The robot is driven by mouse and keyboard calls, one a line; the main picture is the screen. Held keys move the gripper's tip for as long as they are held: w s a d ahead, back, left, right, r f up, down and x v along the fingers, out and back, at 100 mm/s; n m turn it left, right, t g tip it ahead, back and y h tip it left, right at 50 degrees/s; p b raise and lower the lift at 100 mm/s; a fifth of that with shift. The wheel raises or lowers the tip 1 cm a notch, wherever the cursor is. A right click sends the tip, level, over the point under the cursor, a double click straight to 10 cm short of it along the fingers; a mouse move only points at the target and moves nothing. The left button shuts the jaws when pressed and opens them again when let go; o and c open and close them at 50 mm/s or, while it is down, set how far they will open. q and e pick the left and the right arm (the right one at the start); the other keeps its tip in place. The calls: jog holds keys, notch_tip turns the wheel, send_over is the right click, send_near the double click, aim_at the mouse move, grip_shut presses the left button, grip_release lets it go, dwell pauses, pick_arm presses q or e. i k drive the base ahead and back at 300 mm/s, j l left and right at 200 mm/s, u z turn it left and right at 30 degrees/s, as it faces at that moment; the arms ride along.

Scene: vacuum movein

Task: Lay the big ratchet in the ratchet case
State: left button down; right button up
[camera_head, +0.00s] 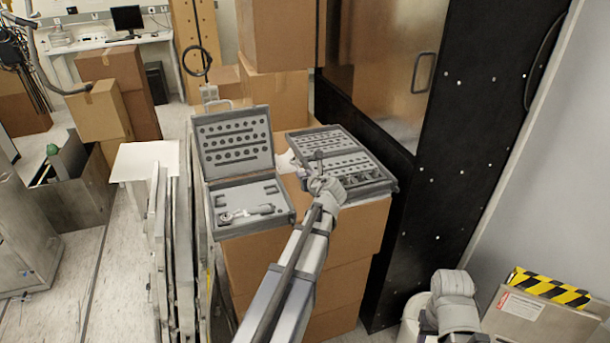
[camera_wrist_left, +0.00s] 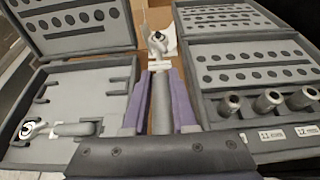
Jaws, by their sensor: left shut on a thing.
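My left gripper (camera_head: 322,183) is shut on a big ratchet (camera_head: 318,156). In the left wrist view the purple fingers (camera_wrist_left: 161,105) clasp its grey handle, and the ratchet's round head (camera_wrist_left: 158,40) points away from me. The ratchet is held above the gap between two cases. The ratchet case (camera_head: 212,228) lies open at the left with its lid up; it also shows in the left wrist view (camera_wrist_left: 75,78). A smaller ratchet (camera_head: 246,212) lies in its front part, beside bare tray. My right gripper (camera_head: 455,284) is low at the right; its jaws cannot be made out.
A socket case (camera_head: 392,186) lies open on the right, with several sockets (camera_wrist_left: 268,100) along its near edge. Both cases rest on stacked cardboard boxes (camera_head: 345,235). Upright panels (camera_head: 170,240) stand close on the left. A black door panel (camera_head: 470,140) rises on the right.

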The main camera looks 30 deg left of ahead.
aim_at(247, 196)
jog(key=u, duration=1.2)
jog(key=i+l, duration=0.1)
jog(key=l, duration=0.3)
jog(key=i+l, duration=0.15)
jog(key=l, duration=0.25)
jog(key=i+l, duration=0.1)
jog(key=l, duration=0.3)
